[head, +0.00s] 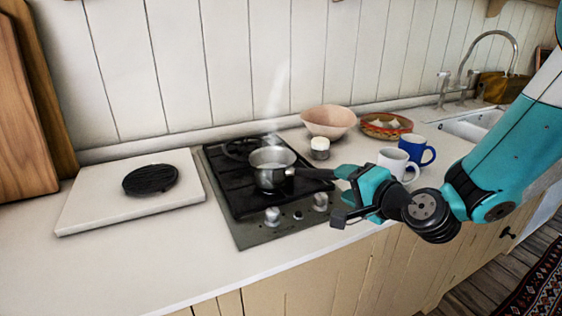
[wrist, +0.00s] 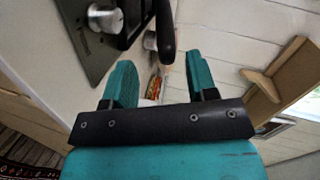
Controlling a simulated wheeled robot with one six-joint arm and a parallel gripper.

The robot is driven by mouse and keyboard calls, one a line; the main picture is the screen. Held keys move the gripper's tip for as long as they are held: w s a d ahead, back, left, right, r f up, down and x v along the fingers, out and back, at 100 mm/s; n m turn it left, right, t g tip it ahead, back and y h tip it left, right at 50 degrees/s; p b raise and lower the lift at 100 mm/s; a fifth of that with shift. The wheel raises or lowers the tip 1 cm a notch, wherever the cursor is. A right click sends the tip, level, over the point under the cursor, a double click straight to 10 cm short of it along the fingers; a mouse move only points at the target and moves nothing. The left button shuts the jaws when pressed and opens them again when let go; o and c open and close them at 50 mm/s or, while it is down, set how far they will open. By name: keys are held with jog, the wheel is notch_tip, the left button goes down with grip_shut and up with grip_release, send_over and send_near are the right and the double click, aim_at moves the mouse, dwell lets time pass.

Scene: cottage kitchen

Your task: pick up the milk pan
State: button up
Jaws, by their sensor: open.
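The milk pan (head: 268,178) is a small steel pan on the black hob, with steam rising from it. Its dark handle (head: 312,173) points right, toward my gripper (head: 341,192). My gripper is open and empty, just off the handle's end at the front right of the hob. In the wrist view, a dark handle end (wrist: 166,38) lies ahead of the gap between my two teal fingers (wrist: 161,78). The pan's bowl is not clearly seen there.
Behind my gripper stand a white mug (head: 393,160) and a blue mug (head: 417,150). A pink bowl (head: 328,122), a small white-topped jar (head: 320,149) and a basket (head: 386,127) are further back. A white board (head: 95,205) with a black trivet (head: 150,179) lies left of the hob.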

aim_at(329, 171)
jog(key=p+x, duration=0.1)
jog(key=x, duration=0.1)
jog(key=p+x, duration=0.2)
jog(key=x, duration=0.1)
jog(key=shift+w+a+r, duration=0.25)
jog(key=shift+a+r, duration=0.1)
jog(key=shift+a, duration=0.15)
jog(key=shift+w+a+f, duration=0.15)
jog(key=shift+w+f, duration=0.05)
jog(key=shift+w, duration=0.15)
jog(key=shift+c, duration=0.2)
grip_shut()
